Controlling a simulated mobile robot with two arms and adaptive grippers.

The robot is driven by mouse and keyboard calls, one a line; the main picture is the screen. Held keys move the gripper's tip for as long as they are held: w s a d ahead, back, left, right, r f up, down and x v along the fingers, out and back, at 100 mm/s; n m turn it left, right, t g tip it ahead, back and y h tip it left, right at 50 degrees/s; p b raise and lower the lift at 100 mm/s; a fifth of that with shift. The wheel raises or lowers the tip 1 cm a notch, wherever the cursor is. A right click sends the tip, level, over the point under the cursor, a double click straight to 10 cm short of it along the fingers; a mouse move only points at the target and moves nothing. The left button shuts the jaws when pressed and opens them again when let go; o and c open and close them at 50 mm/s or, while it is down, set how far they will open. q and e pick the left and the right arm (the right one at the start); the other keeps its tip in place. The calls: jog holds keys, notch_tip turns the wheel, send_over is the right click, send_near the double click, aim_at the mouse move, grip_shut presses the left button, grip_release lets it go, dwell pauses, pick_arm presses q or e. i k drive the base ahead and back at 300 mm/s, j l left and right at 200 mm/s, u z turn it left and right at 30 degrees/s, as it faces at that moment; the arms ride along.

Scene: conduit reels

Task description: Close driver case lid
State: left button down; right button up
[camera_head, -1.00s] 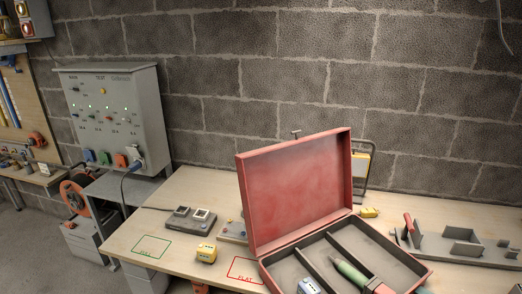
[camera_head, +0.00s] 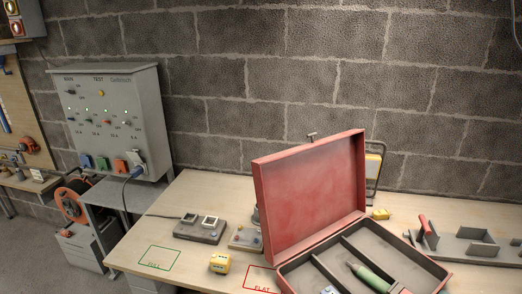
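The red driver case stands on the workbench at the lower right. Its lid (camera_head: 312,197) is open and upright, tilted back a little. The grey compartment tray of the case (camera_head: 392,245) lies open and runs off the lower frame edge. A green-handled driver (camera_head: 371,277) lies in one compartment. A small blue and white item (camera_head: 330,290) sits in the compartment to its left, partly cut off by the frame edge. Neither of my grippers is in view.
On the wooden bench (camera_head: 190,262) are a grey block with sockets (camera_head: 200,229), a yellow device (camera_head: 220,263) and a grey bracket stand (camera_head: 470,246) at right. A grey control panel (camera_head: 112,122) is at left. A block wall stands behind.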

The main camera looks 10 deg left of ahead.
aim_at(306, 194)
jog(key=i+j, duration=0.1)
jog(key=j, duration=0.4)
jog(key=i+j, duration=0.1)
jog(key=j, duration=0.9)
jog(key=i+j, duration=0.15)
jog(key=j, duration=0.35)
jog(key=z, duration=0.05)
